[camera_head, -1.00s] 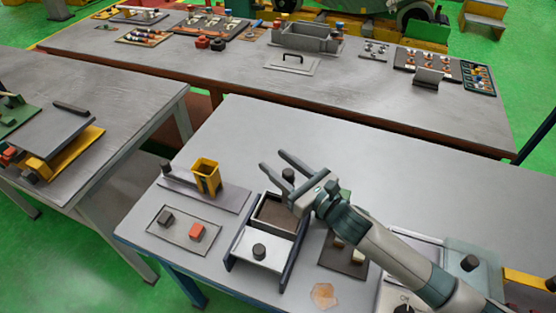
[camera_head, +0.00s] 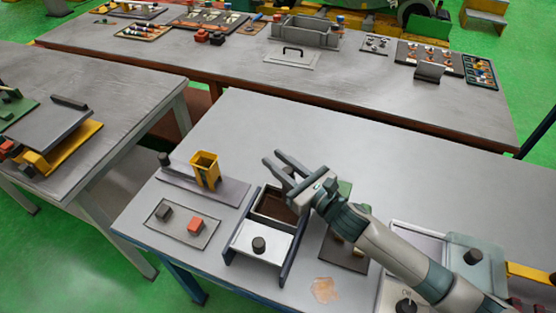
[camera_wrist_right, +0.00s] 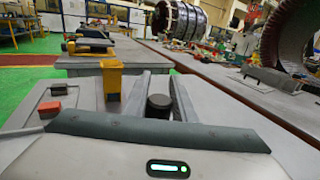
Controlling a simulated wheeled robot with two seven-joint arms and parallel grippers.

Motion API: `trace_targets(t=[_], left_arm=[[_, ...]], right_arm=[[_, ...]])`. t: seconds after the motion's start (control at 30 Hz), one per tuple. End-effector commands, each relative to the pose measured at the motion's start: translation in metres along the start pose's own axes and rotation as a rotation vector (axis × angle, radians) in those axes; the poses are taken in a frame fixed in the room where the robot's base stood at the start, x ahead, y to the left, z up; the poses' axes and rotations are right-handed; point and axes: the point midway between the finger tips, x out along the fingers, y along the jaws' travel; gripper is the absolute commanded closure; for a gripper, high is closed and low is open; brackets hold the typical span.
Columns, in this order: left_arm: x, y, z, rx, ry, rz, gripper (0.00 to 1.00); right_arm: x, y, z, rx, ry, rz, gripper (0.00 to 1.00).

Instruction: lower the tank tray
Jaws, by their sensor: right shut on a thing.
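The tank (camera_head: 254,205) is a pale-rimmed box between two dark side rails on the near table. The brown tray surface (camera_head: 272,208) shows inside it, below the rim. A dark round knob (camera_head: 289,172) stands at the back of the tank. My right gripper (camera_head: 274,160) reaches over the tank's back right corner and is shut on this knob. In the right wrist view the knob (camera_wrist_right: 159,107) sits between the two fingers. The join between knob and tray is hidden by the gripper. My left gripper is not in view.
A pale plate with a black knob (camera_head: 259,244) lies in front of the tank. A yellow cup (camera_head: 205,170) and a tray with a red block (camera_head: 196,224) stand to the left. A dark pad (camera_head: 341,249) lies to the right.

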Motion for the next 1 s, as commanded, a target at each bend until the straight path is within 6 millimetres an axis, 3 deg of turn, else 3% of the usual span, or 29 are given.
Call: trace_targets(t=[0.3,0.33,0.4,0.77,1.0], left_arm=[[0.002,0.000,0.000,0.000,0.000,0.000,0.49],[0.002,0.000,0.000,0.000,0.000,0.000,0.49],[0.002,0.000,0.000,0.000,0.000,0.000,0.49],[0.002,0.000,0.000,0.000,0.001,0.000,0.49],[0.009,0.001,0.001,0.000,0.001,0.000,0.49]], right_arm=[[-0.001,0.000,-0.007,0.001,0.009,-0.002,1.00],[-0.001,0.000,-0.007,0.001,0.010,-0.001,0.69],[-0.001,0.000,-0.007,0.001,0.009,-0.001,0.57],[-0.002,0.000,-0.005,0.001,0.005,-0.001,0.57],[-0.019,-0.001,-0.007,0.000,0.005,-0.001,0.57]])
